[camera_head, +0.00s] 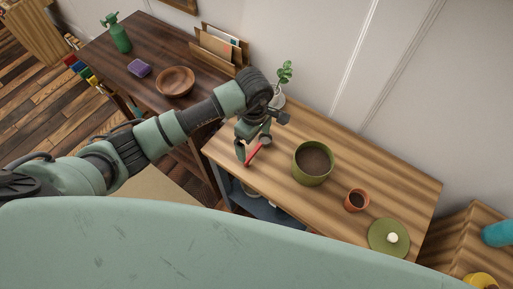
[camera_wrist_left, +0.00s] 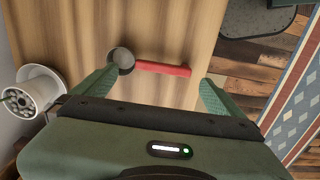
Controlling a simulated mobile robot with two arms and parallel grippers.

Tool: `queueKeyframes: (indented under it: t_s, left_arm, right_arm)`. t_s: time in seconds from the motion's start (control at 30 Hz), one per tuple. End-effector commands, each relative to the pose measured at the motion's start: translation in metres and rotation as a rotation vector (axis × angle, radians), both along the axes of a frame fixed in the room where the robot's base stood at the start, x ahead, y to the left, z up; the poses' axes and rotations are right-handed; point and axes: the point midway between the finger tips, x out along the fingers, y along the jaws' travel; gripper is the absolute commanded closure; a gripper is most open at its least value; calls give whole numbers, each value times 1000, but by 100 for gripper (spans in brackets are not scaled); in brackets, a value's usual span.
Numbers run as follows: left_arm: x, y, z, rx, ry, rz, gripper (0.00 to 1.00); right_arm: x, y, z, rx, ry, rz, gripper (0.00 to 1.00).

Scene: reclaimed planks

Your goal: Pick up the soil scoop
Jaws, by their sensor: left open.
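The soil scoop has a red handle (camera_head: 255,151) and a round grey bowl. It lies on the light wooden table (camera_head: 345,187), near its left end. In the left wrist view the scoop (camera_wrist_left: 163,68) lies crosswise, bowl to the left and handle to the right. My left gripper (camera_head: 252,147) is above the scoop, pointing down, open and empty. In the left wrist view its green fingertips (camera_wrist_left: 158,80) stand apart, one near the bowl and one past the handle's end. I cannot tell the exact height. My right gripper is not in view.
A green pot of soil (camera_head: 312,164), a small terracotta pot (camera_head: 356,200) and a green lid (camera_head: 385,239) stand to the right. A potted plant (camera_head: 278,99) is close behind the gripper. A dark table (camera_head: 150,58) with a wooden bowl (camera_head: 175,82) is at the left.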

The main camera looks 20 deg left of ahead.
Motion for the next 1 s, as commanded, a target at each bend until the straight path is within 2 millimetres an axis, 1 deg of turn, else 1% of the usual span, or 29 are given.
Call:
queueKeyframes:
  t_s: [0.03, 0.2, 0.3, 0.4, 0.6, 0.63, 0.67, 0.7, 0.8, 1.0]
  left_arm:
    - [-1, 0, -4, -1, 3, 2, 0]
    - [-3, 2, -29, -3, 6, 3, 0]
    - [-2, 2, -43, -4, 5, 2, 0]
    - [-1, 2, -50, -3, 0, 2, 0]
    - [-1, 2, -52, -4, -1, 1, 0]
    - [-1, 2, -52, -4, -1, 1, 3]
    - [-1, 2, -52, -4, -1, 1, 11]
    - [-1, 2, -52, -4, -1, 1, 22]
    - [-1, 2, -51, -4, -1, 1, 47]
    - [-1, 2, -51, -4, -1, 1, 47]
  right_arm:
    - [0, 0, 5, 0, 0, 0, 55]
    - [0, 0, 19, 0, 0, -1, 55]
    - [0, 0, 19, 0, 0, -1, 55]
    - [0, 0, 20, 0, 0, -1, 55]
    - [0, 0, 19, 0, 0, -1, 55]
    - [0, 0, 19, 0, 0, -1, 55]
    - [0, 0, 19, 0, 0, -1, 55]
    - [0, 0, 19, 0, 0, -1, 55]
    - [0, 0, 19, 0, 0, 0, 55]
    - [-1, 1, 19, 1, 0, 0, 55]
